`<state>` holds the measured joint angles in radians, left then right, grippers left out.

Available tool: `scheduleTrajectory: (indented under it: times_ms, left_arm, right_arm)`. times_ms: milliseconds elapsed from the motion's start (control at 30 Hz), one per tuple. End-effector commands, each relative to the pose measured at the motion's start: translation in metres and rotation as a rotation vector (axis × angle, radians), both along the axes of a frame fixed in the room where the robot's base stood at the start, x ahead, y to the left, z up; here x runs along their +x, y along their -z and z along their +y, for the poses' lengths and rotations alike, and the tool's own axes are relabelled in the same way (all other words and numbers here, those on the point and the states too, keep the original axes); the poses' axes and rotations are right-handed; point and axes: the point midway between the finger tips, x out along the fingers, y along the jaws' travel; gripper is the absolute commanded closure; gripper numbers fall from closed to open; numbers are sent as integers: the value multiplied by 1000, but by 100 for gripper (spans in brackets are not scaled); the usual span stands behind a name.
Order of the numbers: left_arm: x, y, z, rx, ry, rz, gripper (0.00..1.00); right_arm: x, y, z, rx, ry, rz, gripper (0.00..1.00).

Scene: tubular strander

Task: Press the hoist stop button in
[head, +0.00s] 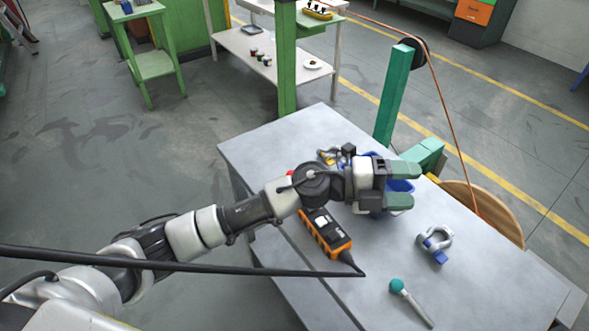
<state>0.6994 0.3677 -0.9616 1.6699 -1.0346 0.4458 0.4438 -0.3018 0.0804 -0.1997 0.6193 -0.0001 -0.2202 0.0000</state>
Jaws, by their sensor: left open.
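An orange and black hoist pendant (338,241) lies on the grey metal table, with a black cable leaving its lower end. Pale buttons show on its face, and my arm covers its upper end. A small red spot (290,173) shows just beyond my forearm; I cannot tell whether it is the stop button. My left gripper (404,186) is open, with green fingertips pointing right, over the table and to the upper right of the pendant. My right gripper is not in view.
A grey shackle with a blue pin (435,243) and a teal-headed tool (397,286) lie on the table (290,131). A green post (393,95) stands at the table's far edge. The table's near left corner is bare.

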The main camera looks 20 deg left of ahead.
Motion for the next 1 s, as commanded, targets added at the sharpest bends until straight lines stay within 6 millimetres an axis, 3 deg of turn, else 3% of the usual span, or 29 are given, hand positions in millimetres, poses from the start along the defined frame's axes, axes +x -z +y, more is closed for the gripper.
scheduleTrajectory:
  times_ms: [67, 167, 300, 500, 600, 767, 1000]
  left_arm:
    - [3, 14, 3, 221, 137, -102, 37]
    - [14, 39, 25, 527, 273, -176, 37]
    - [47, 59, 93, 992, 364, -194, 37]
    - [88, 41, 197, 1494, 335, -93, 37]
    - [96, 29, 226, 1619, 308, -44, 37]
    - [99, 29, 240, 1677, 297, -16, 37]
    - [98, 67, 239, 1673, 300, -14, 37]
  right_arm:
    - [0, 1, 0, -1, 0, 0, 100]
    - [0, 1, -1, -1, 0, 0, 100]
    - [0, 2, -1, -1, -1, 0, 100]
    - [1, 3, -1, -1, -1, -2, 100]
    - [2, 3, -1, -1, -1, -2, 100]
    - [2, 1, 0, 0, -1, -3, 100]
    - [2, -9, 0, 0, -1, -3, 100]
